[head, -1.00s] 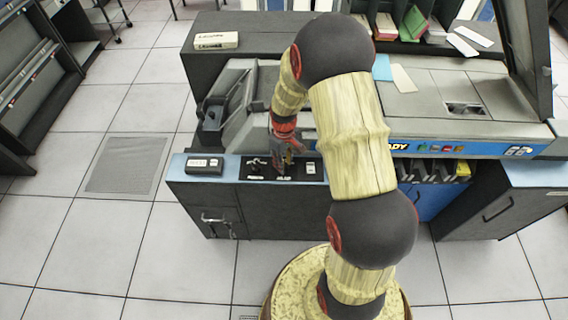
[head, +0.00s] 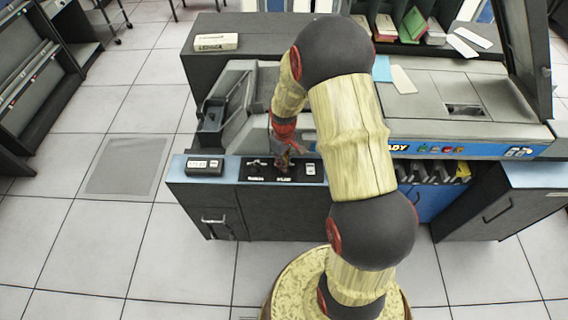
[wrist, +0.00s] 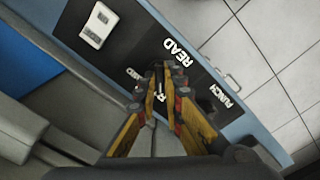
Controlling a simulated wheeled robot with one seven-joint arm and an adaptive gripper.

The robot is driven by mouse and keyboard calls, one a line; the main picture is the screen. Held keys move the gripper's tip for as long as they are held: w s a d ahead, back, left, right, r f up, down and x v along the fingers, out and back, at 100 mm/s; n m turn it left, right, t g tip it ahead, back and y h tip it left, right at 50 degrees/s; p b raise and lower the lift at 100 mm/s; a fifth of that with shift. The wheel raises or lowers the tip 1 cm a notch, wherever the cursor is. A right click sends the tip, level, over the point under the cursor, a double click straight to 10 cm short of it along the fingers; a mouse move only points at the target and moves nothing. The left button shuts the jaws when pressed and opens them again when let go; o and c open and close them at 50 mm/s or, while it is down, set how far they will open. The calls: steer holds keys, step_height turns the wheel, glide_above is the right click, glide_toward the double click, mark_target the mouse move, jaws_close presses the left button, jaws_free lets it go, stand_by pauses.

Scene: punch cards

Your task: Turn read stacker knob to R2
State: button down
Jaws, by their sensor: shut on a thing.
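The read stacker knob is at the black panel (head: 298,180), above the white READ label (wrist: 177,52). My gripper (head: 284,165) points down over that spot. In the wrist view my gripper's (wrist: 165,70) yellow fingers are close together, shut on the knob. The fingers hide most of the knob, so its pointer direction cannot be told. Small white markings (wrist: 160,96) show between and beside the fingers, partly covered. The PUNCH label (wrist: 219,95) is to the right, and the punch knob (head: 256,163) is left of my gripper in the head view.
A white switch (head: 310,169) is on the panel right of my gripper. A small box with a display (head: 204,166) sits at the counter's left end. The grey machine hopper (head: 212,115) rises behind the panel. Open tiled floor lies in front and left.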

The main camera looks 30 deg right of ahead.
steer(key=shift+m, duration=0.3)
steer(key=m+p, duration=0.2)
steer(key=m, duration=0.1)
steer(key=shift+r, duration=0.1)
steer(key=m+p, duration=0.1)
steer(key=m, duration=0.4)
steer(key=shift+p, duration=0.3)
stand_by(0.4)
steer(key=c, duration=1.9)
jaws_free()
step_height(320, 180, up, 12)
steer(key=shift+f, duration=0.1)
